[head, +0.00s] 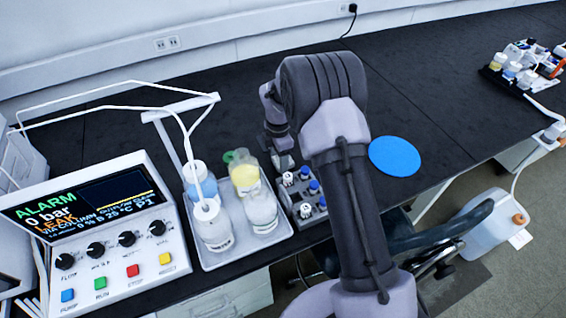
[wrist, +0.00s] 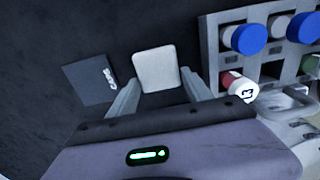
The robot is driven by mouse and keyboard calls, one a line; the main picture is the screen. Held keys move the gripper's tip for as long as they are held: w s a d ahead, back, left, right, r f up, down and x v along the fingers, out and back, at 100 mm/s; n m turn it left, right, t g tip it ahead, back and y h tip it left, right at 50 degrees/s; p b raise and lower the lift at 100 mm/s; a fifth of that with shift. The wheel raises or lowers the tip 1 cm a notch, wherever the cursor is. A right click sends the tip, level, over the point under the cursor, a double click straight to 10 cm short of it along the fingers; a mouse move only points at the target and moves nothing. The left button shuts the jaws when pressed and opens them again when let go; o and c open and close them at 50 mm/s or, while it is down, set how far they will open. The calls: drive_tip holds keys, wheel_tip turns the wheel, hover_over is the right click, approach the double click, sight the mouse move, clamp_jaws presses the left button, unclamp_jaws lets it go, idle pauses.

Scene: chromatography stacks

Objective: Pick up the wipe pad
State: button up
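A small white square pad with rounded corners (wrist: 156,66), which looks like the wipe pad, lies on the black bench top in the wrist view. My gripper (wrist: 160,82) is open, with one finger on each side of the pad's near part in the picture. I cannot tell how far above the pad the fingertips are or whether they touch it. In the head view my arm reaches over the bench beside the bottle tray, and I cannot make out the white pad there.
A dark square marked CAPS (wrist: 90,80) lies left of the pad. A grey vial rack (wrist: 210,45) with blue-capped and other vials stands close on the right. The head view shows a bottle tray (head: 262,236), a control panel (head: 100,225) reading ALARM and LEAK, and a flat blue disc (head: 395,156).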

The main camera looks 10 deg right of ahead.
drive_tip(key=c, duration=0.9)
wheel_tip(320, 180, up, 10)
drive_tip(key=p, duration=0.4)
drive_tip(key=shift+c, duration=0.2)
